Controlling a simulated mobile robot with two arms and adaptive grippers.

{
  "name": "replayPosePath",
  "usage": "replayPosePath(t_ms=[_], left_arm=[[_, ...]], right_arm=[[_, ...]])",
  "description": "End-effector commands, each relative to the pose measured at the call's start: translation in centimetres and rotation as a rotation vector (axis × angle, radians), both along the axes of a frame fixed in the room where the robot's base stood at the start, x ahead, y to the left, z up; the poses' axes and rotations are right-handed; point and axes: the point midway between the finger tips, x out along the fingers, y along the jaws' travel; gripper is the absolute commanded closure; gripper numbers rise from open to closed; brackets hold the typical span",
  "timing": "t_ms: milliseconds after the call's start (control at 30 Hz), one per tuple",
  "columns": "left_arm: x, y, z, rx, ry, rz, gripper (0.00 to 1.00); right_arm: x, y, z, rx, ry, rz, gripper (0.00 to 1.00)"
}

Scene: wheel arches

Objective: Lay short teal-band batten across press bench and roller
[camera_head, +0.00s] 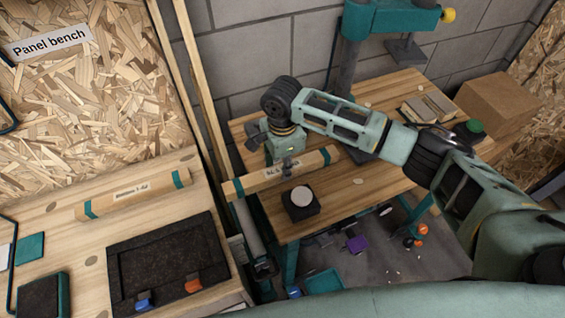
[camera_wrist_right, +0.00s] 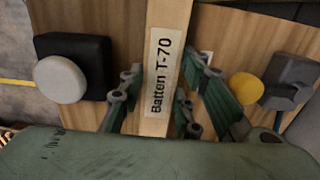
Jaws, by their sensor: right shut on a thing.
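My right gripper (camera_head: 288,166) points down and is shut on a wooden batten (camera_head: 259,180) with teal bands near its ends. In the right wrist view the batten (camera_wrist_right: 160,115) runs between the fingers (camera_wrist_right: 165,80) and its label reads "Batten T-70". The batten lies over the left part of the wooden press bench (camera_head: 375,205), its left end past the bench's edge. Below that end is a grey cylinder (camera_head: 249,226), perhaps the roller. Whether the batten touches bench or cylinder I cannot tell. My left gripper is not in view.
A black block with a white knob (camera_head: 301,200) stands close to the batten. Another teal-banded batten (camera_head: 135,195) lies on the panel bench (camera_head: 60,222) at left, near a black tray (camera_head: 168,262). A teal press (camera_head: 390,18) and cardboard box (camera_head: 500,103) stand behind.

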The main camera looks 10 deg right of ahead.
Motion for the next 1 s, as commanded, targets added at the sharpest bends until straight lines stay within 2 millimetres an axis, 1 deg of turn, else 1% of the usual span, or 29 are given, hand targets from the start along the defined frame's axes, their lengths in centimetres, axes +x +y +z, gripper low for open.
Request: replayPosePath(t_ms=[100, 367, 400, 600, 633, 900, 1000], left_arm=[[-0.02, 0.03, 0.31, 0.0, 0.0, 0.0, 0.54], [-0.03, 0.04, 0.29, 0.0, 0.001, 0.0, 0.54], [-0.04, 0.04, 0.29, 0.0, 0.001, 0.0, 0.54], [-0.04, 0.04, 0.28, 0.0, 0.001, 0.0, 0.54], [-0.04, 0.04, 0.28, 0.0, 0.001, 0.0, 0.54], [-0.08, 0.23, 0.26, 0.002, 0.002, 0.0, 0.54], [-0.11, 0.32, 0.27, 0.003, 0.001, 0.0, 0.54]], right_arm=[[0.0, 0.02, 0.02, 0.0, 0.0, 0.0, 1.0], [0.01, 0.0, -0.09, 0.0, -0.001, -0.001, 1.0], [0.01, -0.01, -0.09, 0.0, -0.001, -0.001, 0.68], [-0.01, -0.01, -0.1, -0.001, 0.0, -0.001, 0.5], [-0.01, -0.01, -0.1, -0.001, 0.0, -0.001, 0.47], [-0.05, -0.05, -0.16, -0.001, 0.001, -0.001, 0.47], [-0.02, -0.02, 0.28, -0.001, 0.0, -0.001, 0.47]])
